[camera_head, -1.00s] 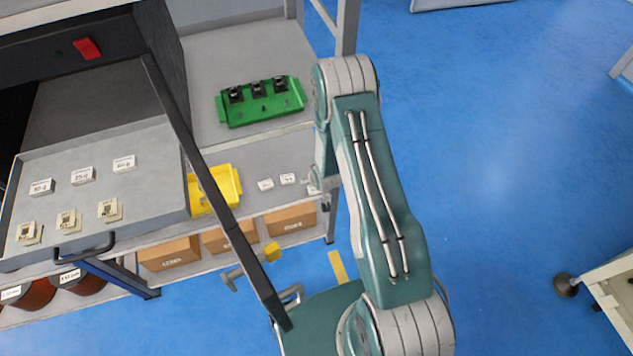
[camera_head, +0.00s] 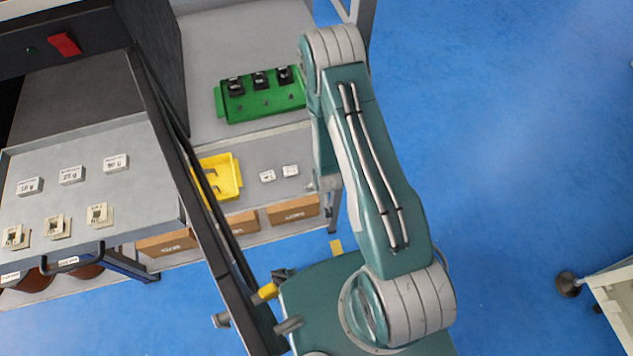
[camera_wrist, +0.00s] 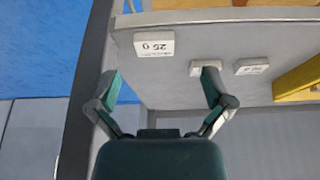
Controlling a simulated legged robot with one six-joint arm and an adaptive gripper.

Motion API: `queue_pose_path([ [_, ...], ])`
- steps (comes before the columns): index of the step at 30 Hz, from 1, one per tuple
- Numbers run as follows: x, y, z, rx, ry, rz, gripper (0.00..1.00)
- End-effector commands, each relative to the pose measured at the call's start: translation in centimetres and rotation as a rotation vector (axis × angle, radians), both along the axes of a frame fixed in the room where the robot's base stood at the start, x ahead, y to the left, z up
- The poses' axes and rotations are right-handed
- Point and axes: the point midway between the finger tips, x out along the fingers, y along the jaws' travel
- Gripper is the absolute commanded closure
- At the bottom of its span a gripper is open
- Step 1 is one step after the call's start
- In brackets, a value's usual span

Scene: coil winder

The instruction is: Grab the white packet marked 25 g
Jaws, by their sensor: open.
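In the wrist view a white packet marked 25 g (camera_wrist: 154,44), its print upside down, lies on a grey shelf (camera_wrist: 180,92) close to its left end. My gripper (camera_wrist: 162,80) is open and empty, its fingers spread below that packet in the picture and apart from it. The right fingertip overlaps a second white packet (camera_wrist: 206,64). In the head view my arm hides most of the gripper, and I cannot make out the shelf's 25 g packet. Another white packet that reads 25 g (camera_head: 71,175) lies in the pulled-out drawer (camera_head: 130,205).
A third white packet (camera_wrist: 252,66) and a yellow tray (camera_wrist: 300,82) lie right on the shelf. A green tray (camera_head: 262,104) with black parts stands above. Cardboard boxes (camera_head: 293,210) sit below. A grey upright (camera_wrist: 88,110) stands left of my gripper.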

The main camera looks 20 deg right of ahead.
Motion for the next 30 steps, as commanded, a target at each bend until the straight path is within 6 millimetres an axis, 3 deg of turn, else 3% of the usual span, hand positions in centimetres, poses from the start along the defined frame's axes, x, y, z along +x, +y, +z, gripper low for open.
queue_pose_path([
  [14,2.4,-0.1,-4.9,-0.001,0.001,-0.001,0.0],
  [23,2.7,-0.2,-5.2,0.001,-0.001,-0.002,0.0],
  [24,2.6,-0.2,-5.2,0.001,0.0,-0.002,0.18],
  [28,2.7,-0.2,-5.2,0.002,0.0,-0.001,0.43],
  [30,2.6,-0.2,-5.2,0.001,0.0,-0.002,0.48],
])
